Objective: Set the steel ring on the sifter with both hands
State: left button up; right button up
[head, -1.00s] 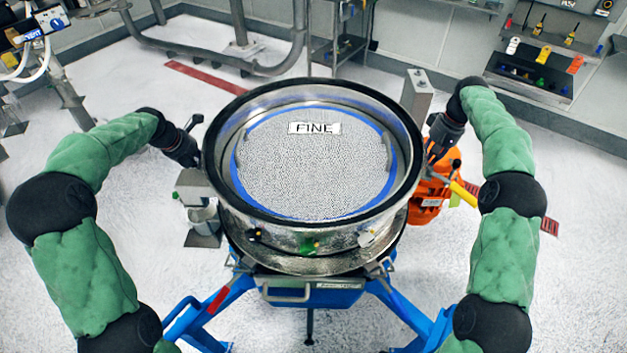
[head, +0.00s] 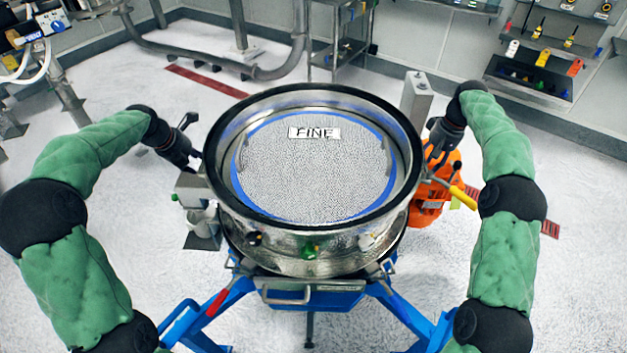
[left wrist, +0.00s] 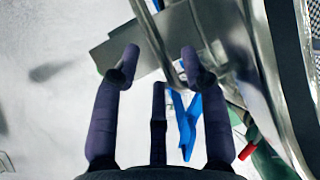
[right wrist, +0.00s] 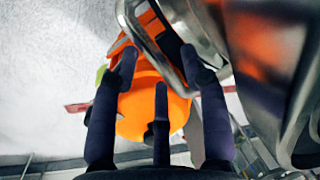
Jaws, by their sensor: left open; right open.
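The steel ring (head: 282,249) has a black top rim and a shiny wall. It sits level on the sifter (head: 330,298), with no clear gap at the front. Through it I see the pale screen (head: 315,175) with a blue edge and a "FINE" label. My left gripper (head: 194,148) is open just left of the ring; my right gripper (head: 437,146) is open just right of it. In the left wrist view, a curved steel strip (left wrist: 158,45) runs between the open fingers (left wrist: 158,65). In the right wrist view, a steel loop (right wrist: 148,30) lies beyond the open fingers (right wrist: 158,62).
An orange machine part (head: 435,190) with a yellow handle stands right of the sifter. A grey upright box (head: 416,95) rises behind it. Blue legs (head: 205,320) spread at the front. A steel shelf (head: 342,40) stands behind.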

pick_arm(q)
jog(key=v, duration=0.9)
pick_arm(e)
notch_tip(320, 180, up, 7)
jog(key=d, duration=0.1)
jog(key=shift+d+r, duration=0.2)
jog(key=shift+d, duration=0.05)
